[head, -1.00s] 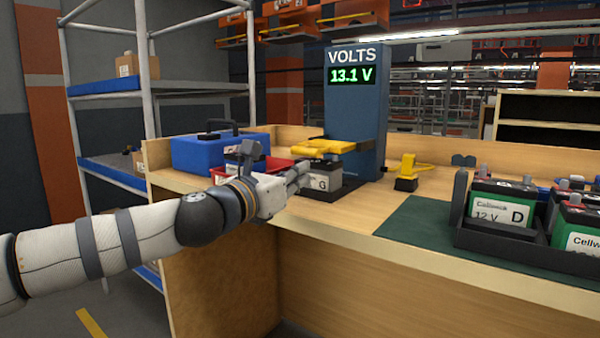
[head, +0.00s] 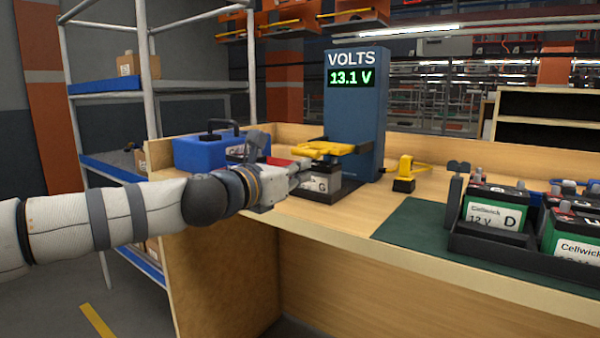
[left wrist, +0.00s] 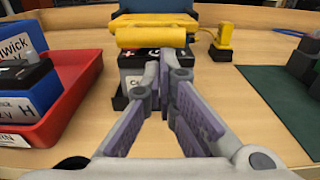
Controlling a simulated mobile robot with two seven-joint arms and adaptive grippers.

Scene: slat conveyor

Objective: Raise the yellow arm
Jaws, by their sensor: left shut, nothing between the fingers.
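The yellow arm (head: 322,150) sticks out from the front of the blue meter tower (head: 354,115), which reads 13.1 V. It lies across the top of a battery marked G (head: 322,184) on the dark base. In the left wrist view the yellow arm (left wrist: 152,33) spans the top middle, with the battery (left wrist: 135,75) below it. My left gripper (head: 303,172) is shut and empty, its fingertips in front of the battery and below the yellow arm's front edge. In the left wrist view its fingers (left wrist: 167,60) meet near the battery; whether they touch it I cannot tell. My right gripper is not in view.
A red tray (left wrist: 70,110) with batteries stands left of the meter, near a blue case (head: 200,152). A small yellow clamp-like device (head: 404,172) stands to its right. A black rack (head: 490,240) holds green batteries at right. The bench front is clear.

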